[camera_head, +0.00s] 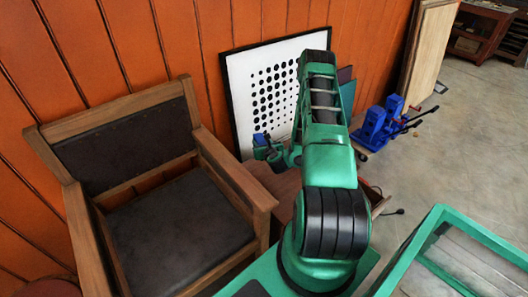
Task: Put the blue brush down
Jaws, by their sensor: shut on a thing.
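My gripper (268,153) is at the end of my green arm, left of the arm in the picture and in front of a framed dotted picture. It is shut on a small blue thing, which looks like the blue brush (259,138). The brush is small in view and partly hidden by the gripper. Below the gripper is a brown wooden surface (281,186), largely covered by my arm. I cannot tell how far the brush is above it.
A wooden armchair (180,235) with a dark seat stands close on the left. The framed dotted picture (240,88) leans on the orange wall. Blue hand presses (372,130) with black levers stand at the right. A green-framed table (415,258) is at lower right.

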